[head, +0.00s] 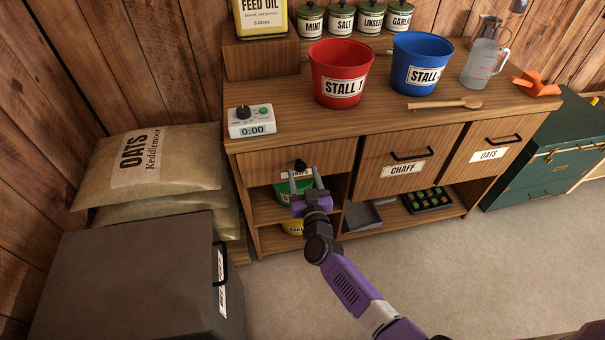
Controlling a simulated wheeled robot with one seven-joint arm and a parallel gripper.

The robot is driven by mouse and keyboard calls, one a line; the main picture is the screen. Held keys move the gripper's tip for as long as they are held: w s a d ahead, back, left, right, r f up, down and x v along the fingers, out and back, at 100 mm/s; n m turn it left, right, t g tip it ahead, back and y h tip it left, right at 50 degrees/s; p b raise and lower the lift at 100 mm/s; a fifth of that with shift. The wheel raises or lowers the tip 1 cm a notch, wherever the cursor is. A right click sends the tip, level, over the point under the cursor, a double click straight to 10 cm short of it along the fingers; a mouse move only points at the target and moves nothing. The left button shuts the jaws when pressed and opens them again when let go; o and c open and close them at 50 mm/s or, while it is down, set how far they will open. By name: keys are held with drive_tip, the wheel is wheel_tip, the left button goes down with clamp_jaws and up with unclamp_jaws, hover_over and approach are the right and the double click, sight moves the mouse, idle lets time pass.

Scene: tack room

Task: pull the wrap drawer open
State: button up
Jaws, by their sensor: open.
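A shallow wooden drawer (262,168) at the upper left of the cabinet front looks shut, flush with the cabinet. It has a dark round knob (300,165) and a small white label below the knob, mostly hidden and not readable. My gripper (303,172) is in front of this drawer, its two fingers apart and pointing at it. In the picture the fingertips lie on either side of and just below the knob. I cannot tell whether they touch the drawer or how far off they are.
Below the drawer, an open shelf holds green and yellow tubs, partly behind my gripper. To the right are the CHAFF bin (395,161) and OATS bin (487,152). A grey chest (140,280) stands at the left front. The floor (450,270) in front is clear.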

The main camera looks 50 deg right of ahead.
drive_tip(key=shift+x, duration=0.9)
clamp_jaws()
idle(0.8)
